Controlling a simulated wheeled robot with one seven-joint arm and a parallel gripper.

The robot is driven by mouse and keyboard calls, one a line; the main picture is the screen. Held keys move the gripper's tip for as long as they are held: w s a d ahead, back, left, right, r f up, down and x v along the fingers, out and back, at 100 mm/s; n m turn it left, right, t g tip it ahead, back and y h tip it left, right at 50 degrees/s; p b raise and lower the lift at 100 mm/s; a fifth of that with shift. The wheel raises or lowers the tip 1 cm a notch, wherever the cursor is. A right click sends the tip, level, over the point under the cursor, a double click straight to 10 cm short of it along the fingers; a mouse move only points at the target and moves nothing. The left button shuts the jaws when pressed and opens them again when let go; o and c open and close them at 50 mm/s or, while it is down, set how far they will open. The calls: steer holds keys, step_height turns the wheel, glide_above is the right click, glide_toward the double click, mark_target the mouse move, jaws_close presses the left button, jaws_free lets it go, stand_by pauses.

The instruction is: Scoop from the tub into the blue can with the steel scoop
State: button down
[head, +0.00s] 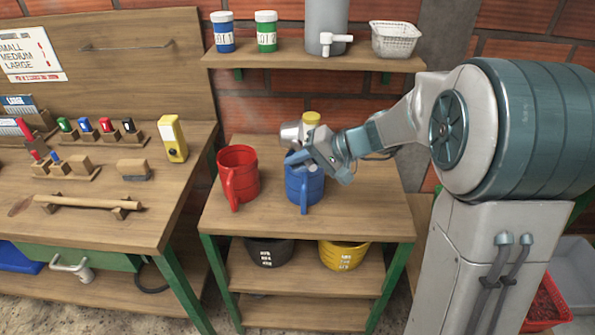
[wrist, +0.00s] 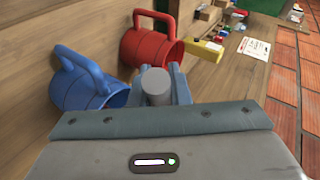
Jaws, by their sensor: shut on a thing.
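My gripper (head: 308,158) is above the blue can (head: 303,188) on the small wooden table in the head view. It is shut on the steel scoop (head: 291,134), whose metal cup shows at the can's upper left. In the wrist view a grey cylindrical part of the scoop (wrist: 156,84) sits between the blue fingers, and the blue can (wrist: 80,85) is on the left. I cannot tell whether the scoop holds anything. A red tub (head: 562,317) with dark red contents is at the lower right, partly cut off by the frame and behind my body.
A red can (head: 238,178) stands left of the blue can. A yellow-topped container (head: 311,118) is behind my gripper. Black (head: 268,252) and yellow (head: 345,255) buckets sit on the lower shelf. A wall shelf (head: 300,54) with jars hangs above. A workbench (head: 110,215) is at left.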

steer(key=shift+d+f+t+y+b, duration=0.25)
steer(key=shift+y+b, duration=0.35)
steer(key=shift+b, duration=1.05)
steer(key=shift+d+f+t+y+b, duration=0.25)
steer(key=shift+y+b, duration=0.35)
steer(key=shift+b, duration=1.05)
steer(key=shift+s+d+r+y+b, duration=0.15)
steer(key=shift+y+b, duration=0.35)
steer(key=shift+b, duration=0.75)
steer(key=y+b, duration=0.1)
steer(key=b, duration=0.1)
steer(key=d+y+b, duration=0.1)
steer(key=b, duration=0.2)
steer(key=shift+r+y+b, duration=0.3)
steer(key=shift+d+r+m+y+b, duration=0.15)
steer(key=shift+r+m+y+b, duration=0.2)
steer(key=shift+b, duration=0.2)
steer(key=shift+t, duration=0.4)
